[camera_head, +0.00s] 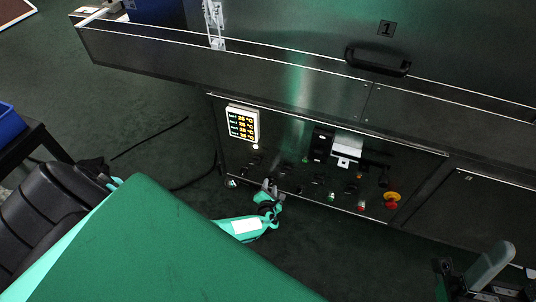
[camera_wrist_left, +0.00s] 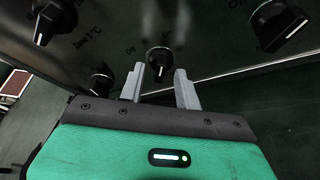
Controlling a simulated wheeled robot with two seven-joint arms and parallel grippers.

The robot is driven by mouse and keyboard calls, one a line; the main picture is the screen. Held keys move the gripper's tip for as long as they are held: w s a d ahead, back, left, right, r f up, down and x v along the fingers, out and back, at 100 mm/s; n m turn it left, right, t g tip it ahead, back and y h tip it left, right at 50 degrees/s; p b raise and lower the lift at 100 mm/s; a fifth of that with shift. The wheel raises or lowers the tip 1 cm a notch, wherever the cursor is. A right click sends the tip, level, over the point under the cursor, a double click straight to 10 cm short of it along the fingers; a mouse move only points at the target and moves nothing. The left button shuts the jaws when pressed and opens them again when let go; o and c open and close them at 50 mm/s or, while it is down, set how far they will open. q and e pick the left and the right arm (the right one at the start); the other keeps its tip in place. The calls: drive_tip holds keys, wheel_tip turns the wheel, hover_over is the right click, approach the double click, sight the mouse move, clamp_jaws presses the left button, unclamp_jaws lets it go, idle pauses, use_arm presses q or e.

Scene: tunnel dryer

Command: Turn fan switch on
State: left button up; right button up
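The dark control panel (camera_head: 290,165) on the machine's front carries several black rotary knobs. My left gripper (camera_head: 270,186) is at the panel's lower left part, close to its knobs. In the left wrist view its two grey fingers (camera_wrist_left: 161,80) are apart. A black knob with a white mark (camera_wrist_left: 158,62) sits in line with the gap, around the fingertips; I cannot tell whether they touch it. "On" lettering shows near this knob, but I cannot read which knob is the fan switch.
Other knobs (camera_wrist_left: 55,22) (camera_wrist_left: 278,25) flank the middle one. The panel also has a lit display (camera_head: 242,124) and a red and yellow emergency stop (camera_head: 392,199). A metal ledge (camera_head: 250,62) juts above.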

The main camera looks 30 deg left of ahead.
use_arm(q)
drive_tip(key=p+v, duration=0.5)
drive_tip(key=v, duration=0.7)
drive_tip(key=shift+s+r, duration=0.2)
drive_tip(key=shift+s, duration=0.1)
use_arm(e)
drive_tip(key=w+a+f+g+h, duration=0.1)
drive_tip(key=w+a+f+g, duration=0.1)
drive_tip(key=f+g, duration=0.5)
drive_tip(key=w+a+f+g+h, duration=0.1)
drive_tip(key=w+a+f+g, duration=0.1)
drive_tip(key=a+f+g, duration=0.2)
wheel_tip(320, 180, down, 8)
drive_tip(key=g, duration=0.3)
drive_tip(key=shift+w+a+m+h, duration=0.3)
drive_tip(key=shift+w+a, duration=0.1)
use_arm(q)
drive_tip(key=shift+d, duration=0.15)
use_arm(e)
drive_tip(key=shift+r, duration=0.1)
